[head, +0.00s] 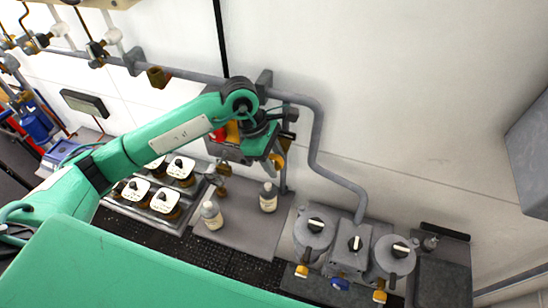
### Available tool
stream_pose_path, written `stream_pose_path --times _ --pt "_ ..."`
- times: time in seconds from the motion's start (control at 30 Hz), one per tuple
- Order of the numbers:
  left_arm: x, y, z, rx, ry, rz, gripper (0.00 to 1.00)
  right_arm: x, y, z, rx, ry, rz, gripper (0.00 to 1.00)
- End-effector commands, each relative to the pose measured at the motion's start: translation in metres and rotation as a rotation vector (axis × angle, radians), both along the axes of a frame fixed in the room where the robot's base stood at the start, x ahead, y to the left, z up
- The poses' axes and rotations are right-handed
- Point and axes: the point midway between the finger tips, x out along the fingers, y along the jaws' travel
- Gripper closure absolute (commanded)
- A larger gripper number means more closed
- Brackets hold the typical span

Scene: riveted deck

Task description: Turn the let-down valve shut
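My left arm reaches in from the left to the wall pipework. My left gripper (277,157) is beside the grey vertical pipe, seen from above and small. Its fingertips are partly hidden by my own wrist, and I cannot tell whether they are apart or touching anything. A red and yellow fitting (225,132) shows just left of my wrist, partly covered by it. A brass fitting (222,180) stands below it, near the bench. No label marks the let-down valve, so I cannot tell which fitting it is. My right gripper is not in view.
Two white-labelled bottles (211,214) (268,197) stand on the grey bench below my wrist. Several white-topped knobs (165,201) are at left. Grey round units with black knobs (314,231) and a blue handle (339,284) are at right. A grey box (529,158) juts in at the right edge.

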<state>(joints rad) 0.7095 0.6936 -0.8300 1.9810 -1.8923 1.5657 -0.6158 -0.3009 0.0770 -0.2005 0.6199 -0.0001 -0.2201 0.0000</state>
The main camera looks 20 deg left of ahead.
Motion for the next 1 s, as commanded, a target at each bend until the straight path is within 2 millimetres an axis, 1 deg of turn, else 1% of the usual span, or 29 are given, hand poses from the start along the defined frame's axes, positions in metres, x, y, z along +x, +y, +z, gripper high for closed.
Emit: stream_pose_path --times 0.03,0.1,0.2,0.37,0.57,0.77,1.0 --pt "0.000 0.000 0.000 0.000 0.000 0.000 0.68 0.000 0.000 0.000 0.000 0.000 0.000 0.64" --pt "0.000 0.000 0.000 0.000 0.000 0.000 0.82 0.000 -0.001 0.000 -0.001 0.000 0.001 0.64" --pt "0.000 0.000 0.000 0.000 0.000 0.000 0.99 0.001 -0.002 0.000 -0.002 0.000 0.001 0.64" --pt "0.000 0.000 0.000 0.005 -0.001 -0.001 0.99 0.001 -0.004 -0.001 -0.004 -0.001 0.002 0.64" --pt "0.001 -0.001 -0.001 0.053 -0.006 -0.002 0.99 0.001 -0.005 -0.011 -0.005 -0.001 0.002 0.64" --pt "0.001 -0.003 -0.003 0.173 -0.014 -0.004 0.99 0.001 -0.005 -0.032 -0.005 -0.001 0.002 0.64" --pt "0.001 -0.006 -0.004 0.385 -0.023 -0.003 0.99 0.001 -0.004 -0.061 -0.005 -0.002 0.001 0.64"
